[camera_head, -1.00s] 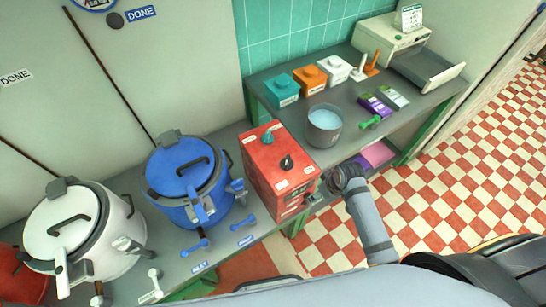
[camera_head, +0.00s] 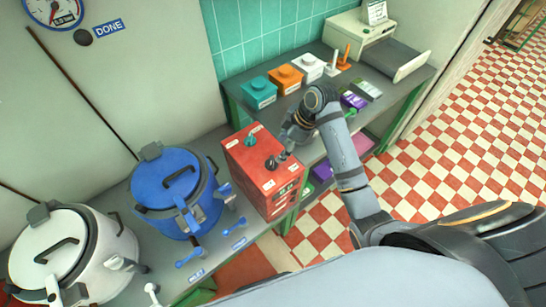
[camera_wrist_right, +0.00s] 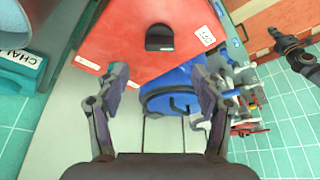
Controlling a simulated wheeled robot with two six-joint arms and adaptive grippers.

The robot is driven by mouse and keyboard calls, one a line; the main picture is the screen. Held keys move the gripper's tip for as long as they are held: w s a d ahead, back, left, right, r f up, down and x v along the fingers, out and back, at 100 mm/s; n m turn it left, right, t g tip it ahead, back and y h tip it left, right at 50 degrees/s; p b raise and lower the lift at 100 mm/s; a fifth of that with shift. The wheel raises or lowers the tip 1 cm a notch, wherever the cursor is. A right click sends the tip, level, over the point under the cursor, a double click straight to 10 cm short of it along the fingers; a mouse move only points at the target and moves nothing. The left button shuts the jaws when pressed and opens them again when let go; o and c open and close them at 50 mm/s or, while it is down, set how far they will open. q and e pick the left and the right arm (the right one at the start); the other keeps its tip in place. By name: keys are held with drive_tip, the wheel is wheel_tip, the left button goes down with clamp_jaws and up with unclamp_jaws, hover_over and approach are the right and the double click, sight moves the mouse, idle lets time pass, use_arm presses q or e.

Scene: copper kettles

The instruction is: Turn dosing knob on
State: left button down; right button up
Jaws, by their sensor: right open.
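A red box (camera_head: 262,184) stands on the grey counter, with a teal knob (camera_head: 250,141) and a black knob (camera_head: 271,163) on its top. I cannot read which is the dosing knob. My right gripper (camera_head: 283,157) is just beside the black knob, above the box's right side. In the right wrist view the right gripper (camera_wrist_right: 160,78) is open and empty, its two fingers spread. The black knob (camera_wrist_right: 160,38) is ahead of the gap between them, apart from both fingertips.
A blue kettle (camera_head: 172,214) and a white kettle (camera_head: 50,250) stand left of the box. Teal (camera_head: 258,93), orange (camera_head: 285,78) and white (camera_head: 309,67) boxes line the wall behind. My right arm hides part of the counter.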

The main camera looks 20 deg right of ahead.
sight(272, 160)
drive_tip(key=p+x, duration=0.1)
drive_tip(key=x, duration=0.7)
drive_tip(key=shift+d+f, duration=0.1)
drive_tip(key=c, duration=1.2)
drive_tip(key=shift+o, duration=0.2)
